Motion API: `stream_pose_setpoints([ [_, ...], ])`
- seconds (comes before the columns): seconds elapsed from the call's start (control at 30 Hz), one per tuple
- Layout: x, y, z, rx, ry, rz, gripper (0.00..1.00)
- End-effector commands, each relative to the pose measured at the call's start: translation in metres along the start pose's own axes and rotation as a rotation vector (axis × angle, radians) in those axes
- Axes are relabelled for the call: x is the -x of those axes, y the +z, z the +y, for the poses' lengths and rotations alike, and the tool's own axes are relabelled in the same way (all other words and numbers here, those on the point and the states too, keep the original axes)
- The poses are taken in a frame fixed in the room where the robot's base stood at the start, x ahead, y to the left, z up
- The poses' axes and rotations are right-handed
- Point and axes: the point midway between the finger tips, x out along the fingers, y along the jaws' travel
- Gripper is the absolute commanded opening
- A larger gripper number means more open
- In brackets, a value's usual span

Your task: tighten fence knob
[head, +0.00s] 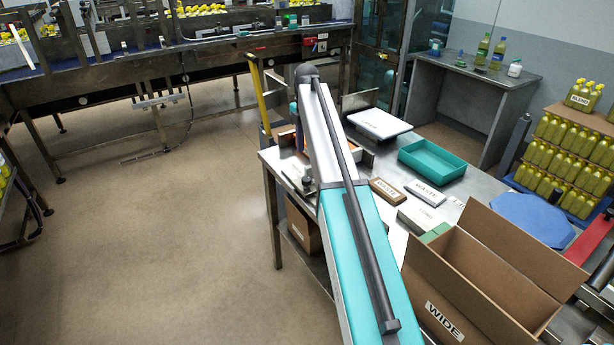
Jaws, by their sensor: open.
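I cannot make out the fence knob for certain. A small dark upright part (307,183) stands near the left edge of the steel table, close beside my arm, and is too small to identify. An orange-brown piece (287,139) and a dark upright plate (360,99) show on either side of my arm at the table's far end. My arm's long white and teal link runs from the bottom of the head view up over the table and covers much of this area. My gripper cannot be seen.
The steel table (268,160) carries a white board (379,123), a teal tray (432,160), labelled blocks (387,192) and an open WIDE carton (440,290). A yellow post (259,95) stands behind its far left corner. Bottles are stacked at right. Floor at left is clear.

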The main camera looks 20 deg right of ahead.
Motion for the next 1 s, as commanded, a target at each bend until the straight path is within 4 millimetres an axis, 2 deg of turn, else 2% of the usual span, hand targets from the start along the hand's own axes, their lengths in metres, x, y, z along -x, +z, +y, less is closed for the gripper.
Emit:
stream_pose_setpoints([
  [0.7, -0.087, -0.001, -0.001, 0.0, -0.001, 0.0, 0.48],
  [1.0, -0.114, -0.001, 0.0, 0.0, 0.0, 0.0, 0.48],
])
